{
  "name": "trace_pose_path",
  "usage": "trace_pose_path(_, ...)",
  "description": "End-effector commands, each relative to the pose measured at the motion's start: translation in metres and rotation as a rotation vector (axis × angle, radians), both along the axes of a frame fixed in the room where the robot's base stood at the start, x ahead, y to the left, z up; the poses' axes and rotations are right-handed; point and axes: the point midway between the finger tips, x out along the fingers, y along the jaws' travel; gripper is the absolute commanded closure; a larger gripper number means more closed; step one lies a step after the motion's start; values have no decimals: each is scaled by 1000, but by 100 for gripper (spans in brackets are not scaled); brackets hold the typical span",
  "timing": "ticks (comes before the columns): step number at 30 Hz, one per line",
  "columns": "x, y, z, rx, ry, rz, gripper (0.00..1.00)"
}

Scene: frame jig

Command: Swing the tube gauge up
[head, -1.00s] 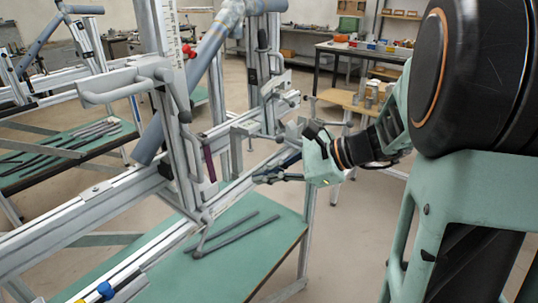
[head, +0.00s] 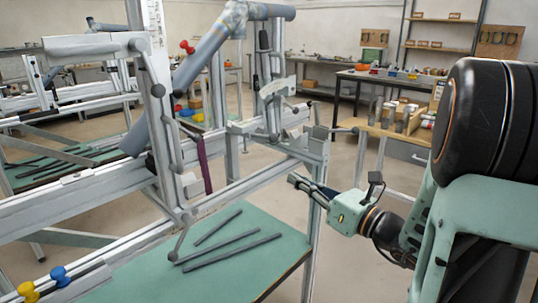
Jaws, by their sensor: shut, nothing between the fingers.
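The jig is a grey aluminium frame with a blue-grey tube (head: 205,62) held slanting in it. A thin jointed grey rod (head: 168,125) hangs down beside the upright, its lower end (head: 175,254) close above the green board. It may be the tube gauge, but I cannot tell for certain which part is the gauge. My gripper (head: 296,182), pale green with dark fingers, is at the right of the frame, by the end of the lower rail. It points left, its fingers are shut and empty, and it is apart from the hanging rod.
The lower rail (head: 250,183) and a clamp block (head: 308,146) lie close to my gripper. Several dark rods (head: 233,248) lie on the green board (head: 130,280). A wooden bench (head: 385,128) with cans stands behind at right. Floor between is open.

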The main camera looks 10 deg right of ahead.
Motion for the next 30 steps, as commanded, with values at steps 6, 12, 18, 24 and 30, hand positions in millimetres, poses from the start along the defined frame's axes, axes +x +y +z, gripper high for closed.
trace_pose_path(6, 0, 0, 0, 1, 0, -1, 100)
trace_pose_path(12, 4, 3, 0, -1, 1, 1, 100)
trace_pose_path(18, 28, 20, 1, -1, -2, 5, 100)
trace_pose_path(24, 64, 45, 5, 0, -1, 6, 100)
trace_pose_path(30, 87, 54, 24, -3, -6, -1, 100)
